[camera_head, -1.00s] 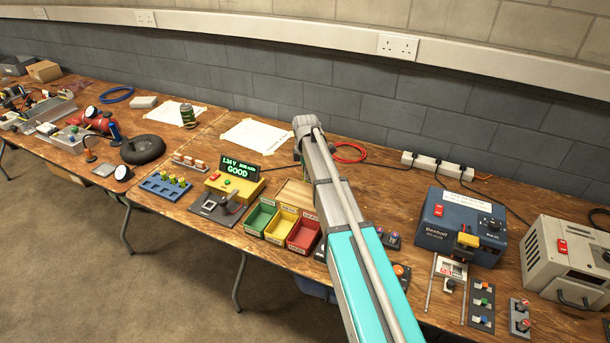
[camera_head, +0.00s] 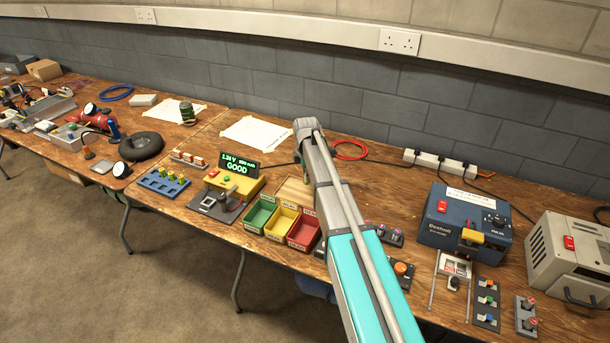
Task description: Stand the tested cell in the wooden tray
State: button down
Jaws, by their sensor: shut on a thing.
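The wooden tray (camera_head: 291,190) is a pale, shallow wooden piece just behind the coloured bins; my arm covers its right part. My gripper (camera_head: 302,167) is mostly hidden behind my arm, with only a dark sliver showing at the arm's left edge, at the tray's right end. Just below it a small green-yellow bit of the cell (camera_head: 306,182) shows. The gripper is shut on the cell. Whether the cell touches the tray is hidden. The yellow tester (camera_head: 243,187) left of the bins has a display (camera_head: 238,164) reading GOOD.
Green (camera_head: 259,216), yellow (camera_head: 281,223) and red (camera_head: 303,234) bins stand along the front edge. A blue rack (camera_head: 163,184) with several cells is at left. A blue power unit (camera_head: 455,237) stands at right. A red cable loop (camera_head: 350,143) lies behind my arm.

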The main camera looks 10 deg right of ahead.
aim_at(306, 184)
jog(key=shift+f+b, duration=1.5)
jog(key=shift+f, duration=0.3)
jog(key=shift+f+b, duration=0.8)
jog(key=shift+f, duration=0.05)
dwell(1.2)
jog(key=shift+c, duration=2)
grip_release()
jog(key=shift+s+r, duration=0.1)
jog(key=shift+r, duration=0.1)
jog(key=shift+r+p, duration=3.35)
jog(key=shift+p, duration=0.15)
